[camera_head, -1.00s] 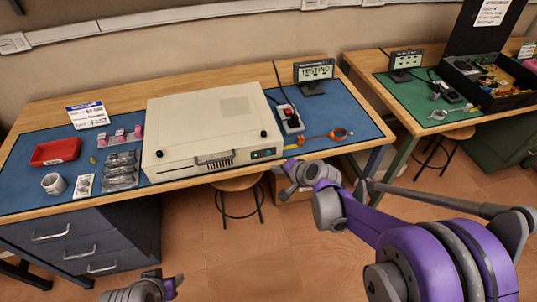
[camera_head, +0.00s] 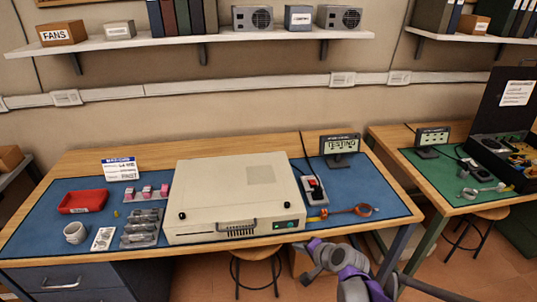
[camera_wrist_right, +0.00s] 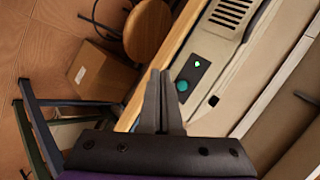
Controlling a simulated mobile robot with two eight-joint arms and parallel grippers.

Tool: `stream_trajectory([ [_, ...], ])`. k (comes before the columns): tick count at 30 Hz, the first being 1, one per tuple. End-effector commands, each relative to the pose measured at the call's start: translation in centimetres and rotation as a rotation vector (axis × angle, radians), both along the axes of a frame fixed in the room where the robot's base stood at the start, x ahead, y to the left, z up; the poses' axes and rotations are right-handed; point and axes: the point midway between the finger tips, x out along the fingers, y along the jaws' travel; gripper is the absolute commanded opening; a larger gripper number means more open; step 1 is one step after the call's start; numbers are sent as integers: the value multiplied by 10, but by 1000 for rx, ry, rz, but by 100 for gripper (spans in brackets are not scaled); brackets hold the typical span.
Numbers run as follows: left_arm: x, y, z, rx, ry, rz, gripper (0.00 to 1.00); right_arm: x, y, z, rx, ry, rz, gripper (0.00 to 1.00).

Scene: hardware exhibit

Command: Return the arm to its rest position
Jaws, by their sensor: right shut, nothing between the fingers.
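My right gripper (camera_head: 304,246) is in front of the workbench's front edge, just right of the beige case (camera_head: 225,185). In the right wrist view its two fingers (camera_wrist_right: 159,78) are together with nothing between them. They point along the bench's wooden edge, near the case's dark panel with a green button (camera_wrist_right: 182,86). My purple and grey right arm (camera_head: 355,285) comes in from the bottom right. My left gripper is outside both views.
Stools (camera_head: 255,254) stand below. A shelf (camera_head: 190,42) runs above.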

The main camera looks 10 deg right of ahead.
Motion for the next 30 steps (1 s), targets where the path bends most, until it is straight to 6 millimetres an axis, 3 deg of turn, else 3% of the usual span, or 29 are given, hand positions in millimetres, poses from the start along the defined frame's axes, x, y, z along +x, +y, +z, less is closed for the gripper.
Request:
stream_trajectory([
  [4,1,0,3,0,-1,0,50,-11,3,9,-39,4,30,0],
  [7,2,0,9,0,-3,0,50,-36,7,25,-127,13,97,0],
  [15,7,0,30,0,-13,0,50,-142,6,66,-488,59,373,0],
  [21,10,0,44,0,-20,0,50,-211,-7,75,-724,100,560,0],
  [25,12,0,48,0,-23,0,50,-237,-15,75,-817,120,634,0],
  [30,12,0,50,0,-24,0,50,-250,-20,73,-867,132,672,0],
])
